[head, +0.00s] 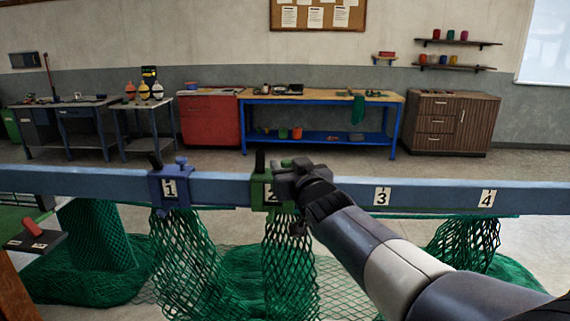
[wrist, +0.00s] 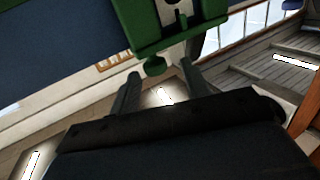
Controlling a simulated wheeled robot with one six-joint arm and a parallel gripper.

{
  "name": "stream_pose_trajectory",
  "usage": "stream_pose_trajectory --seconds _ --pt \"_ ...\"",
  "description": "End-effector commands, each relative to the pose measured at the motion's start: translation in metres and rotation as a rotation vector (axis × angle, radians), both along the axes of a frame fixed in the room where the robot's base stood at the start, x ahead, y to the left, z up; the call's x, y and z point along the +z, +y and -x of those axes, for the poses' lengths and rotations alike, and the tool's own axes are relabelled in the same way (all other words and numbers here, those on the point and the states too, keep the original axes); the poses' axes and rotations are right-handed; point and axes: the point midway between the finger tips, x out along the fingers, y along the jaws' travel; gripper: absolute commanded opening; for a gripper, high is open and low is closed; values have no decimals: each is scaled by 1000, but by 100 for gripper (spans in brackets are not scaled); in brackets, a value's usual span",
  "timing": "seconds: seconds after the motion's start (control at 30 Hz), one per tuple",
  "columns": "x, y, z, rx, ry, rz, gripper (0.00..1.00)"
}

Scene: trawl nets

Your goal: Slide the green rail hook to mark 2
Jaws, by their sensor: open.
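The green rail hook (head: 258,190) sits on the blue rail, its frame around the number 2 plate (head: 271,193), which is partly covered by my gripper. Net hangs below the hook. My gripper (head: 288,184) is at the hook's right side in the head view; its fingertips are hard to make out there. In the wrist view the green hook (wrist: 145,25) fills the top middle, with a small green knob (wrist: 155,66) at its lower edge. My open gripper (wrist: 157,80) has one finger on each side of the knob; I cannot tell whether they touch it.
A blue hook (head: 169,188) sits on the rail (head: 330,190) at mark 1, to the left. Plates 3 (head: 382,195) and 4 (head: 488,198) are uncovered on the right. Green nets (head: 85,250) hang and lie below. Workbenches (head: 320,98) stand well behind.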

Motion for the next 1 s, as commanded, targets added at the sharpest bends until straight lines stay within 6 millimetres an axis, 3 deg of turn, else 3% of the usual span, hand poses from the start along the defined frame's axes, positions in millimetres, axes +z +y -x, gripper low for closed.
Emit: stream_pose_trajectory --seconds 0.2,0.43,1.0 --pt "1 -14 38 0 -3 1 45" --pt "1 -23 64 1 -3 1 45" --pt "0 -25 70 2 0 1 45"
